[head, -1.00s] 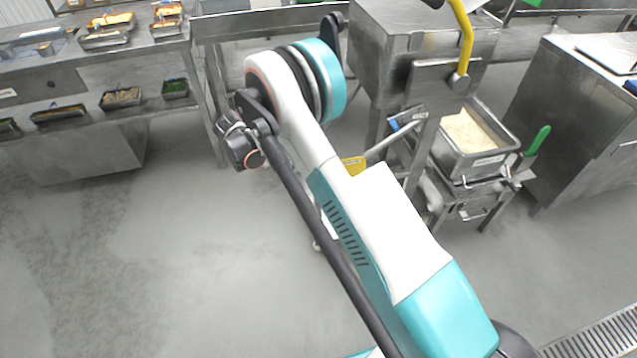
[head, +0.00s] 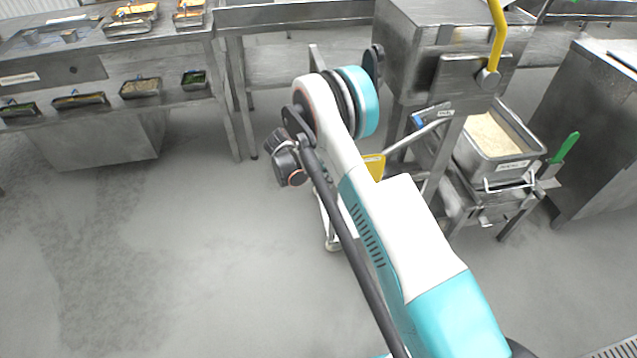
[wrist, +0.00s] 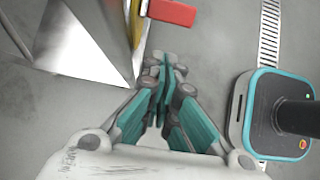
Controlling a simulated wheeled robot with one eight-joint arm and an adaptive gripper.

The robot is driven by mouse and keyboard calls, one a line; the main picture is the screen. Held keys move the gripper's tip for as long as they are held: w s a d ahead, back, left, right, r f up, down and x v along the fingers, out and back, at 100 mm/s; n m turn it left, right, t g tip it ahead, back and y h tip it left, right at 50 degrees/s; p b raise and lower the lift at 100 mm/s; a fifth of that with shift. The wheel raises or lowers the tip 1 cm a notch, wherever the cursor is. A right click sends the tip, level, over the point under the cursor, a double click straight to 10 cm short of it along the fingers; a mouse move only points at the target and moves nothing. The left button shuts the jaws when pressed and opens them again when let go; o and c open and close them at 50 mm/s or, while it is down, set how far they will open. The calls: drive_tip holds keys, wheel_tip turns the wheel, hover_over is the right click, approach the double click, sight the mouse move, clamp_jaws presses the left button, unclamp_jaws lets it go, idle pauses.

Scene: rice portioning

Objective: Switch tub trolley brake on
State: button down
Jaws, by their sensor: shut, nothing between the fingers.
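My gripper (wrist: 165,85) is shut and empty in the wrist view, pointing at the grey floor. In the head view the end of my arm is beyond the elbow and the gripper is hidden. A steel trolley (head: 487,207) at the right carries a steel tub (head: 520,165) of pale rice. A green-gripped lever (head: 565,148) stands up at its right side. In the wrist view a red bar (wrist: 172,12) lies just beyond my fingertips, apart from them. I cannot tell whether the red bar or the green lever is the brake.
A steel-sided piece (wrist: 82,45) with a yellow strip (wrist: 137,25) is left of my fingers. A steel machine with a yellow handle (head: 497,35) stands behind the trolley. The floor at left is clear.

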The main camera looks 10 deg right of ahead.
drive_tip(key=shift+d+r+b, duration=0.15)
drive_tip(key=shift+d+r, duration=0.15)
drive_tip(key=shift+d, duration=0.25)
drive_tip(key=shift+d+r+b, duration=0.15)
drive_tip(key=shift+d+r, duration=0.1)
drive_tip(key=shift+d, duration=0.3)
